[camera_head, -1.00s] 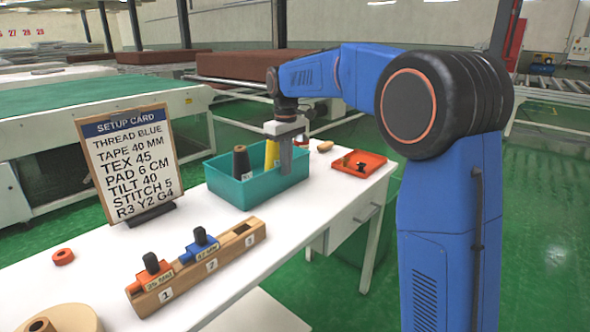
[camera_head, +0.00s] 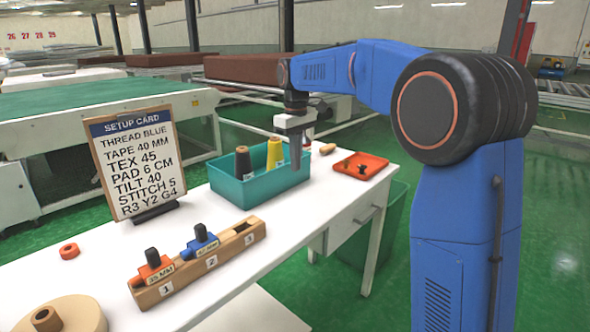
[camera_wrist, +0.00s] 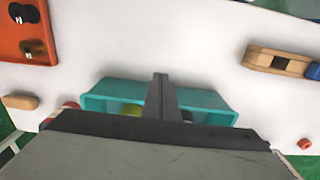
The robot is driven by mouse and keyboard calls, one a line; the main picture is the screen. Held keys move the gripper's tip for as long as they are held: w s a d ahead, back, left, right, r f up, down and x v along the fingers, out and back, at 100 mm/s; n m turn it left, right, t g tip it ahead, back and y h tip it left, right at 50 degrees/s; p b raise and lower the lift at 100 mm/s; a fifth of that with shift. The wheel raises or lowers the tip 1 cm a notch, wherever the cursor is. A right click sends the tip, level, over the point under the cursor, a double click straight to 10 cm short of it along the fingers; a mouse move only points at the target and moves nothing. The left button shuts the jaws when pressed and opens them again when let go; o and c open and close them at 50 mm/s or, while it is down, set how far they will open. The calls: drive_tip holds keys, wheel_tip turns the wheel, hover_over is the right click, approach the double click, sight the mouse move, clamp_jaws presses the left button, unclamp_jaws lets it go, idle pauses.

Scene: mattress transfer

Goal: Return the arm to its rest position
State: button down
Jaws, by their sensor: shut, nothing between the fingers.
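My blue arm (camera_head: 375,75) reaches over the white table from the right. My gripper (camera_head: 296,165) points down at the right end of the teal bin (camera_head: 262,191), its fingers shut and empty. In the wrist view the shut fingers (camera_wrist: 160,90) stand in front of the teal bin (camera_wrist: 205,100). I cannot tell how high the fingertips are above the bin. A dark thread cone (camera_head: 243,162) and a yellow cone (camera_head: 274,153) stand in the bin. In the wrist view my gripper body hides much of the bin.
A wooden block (camera_head: 200,262) holds an orange piece and a blue piece; its third slot looks empty. An orange tray (camera_head: 361,165) with small dark parts lies at the table's right. A setup card (camera_head: 133,163) stands at the left. A green bin (camera_head: 386,225) stands beside the table.

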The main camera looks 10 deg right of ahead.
wheel_tip(320, 180, up, 6)
drive_tip(key=s+d+m+t, duration=0.15)
drive_tip(key=s+d, duration=0.35)
drive_tip(key=s, duration=0.6)
drive_tip(key=s+d+f+m+t, duration=0.1)
drive_tip(key=s+d+f, duration=0.1)
drive_tip(key=s+f, duration=0.4)
drive_tip(key=s+d+f+m+t, duration=0.1)
drive_tip(key=s+f, duration=0.5)
drive_tip(key=s, duration=0.8)
drive_tip(key=s+d+f+m+t, duration=0.1)
drive_tip(key=s+d+f+m, duration=0.2)
drive_tip(key=s+f, duration=0.4)
drive_tip(key=s+d, duration=0.1)
drive_tip(key=s, duration=0.2)
drive_tip(key=shift+s, duration=0.2)
drive_tip(key=shift+m, duration=0.25)
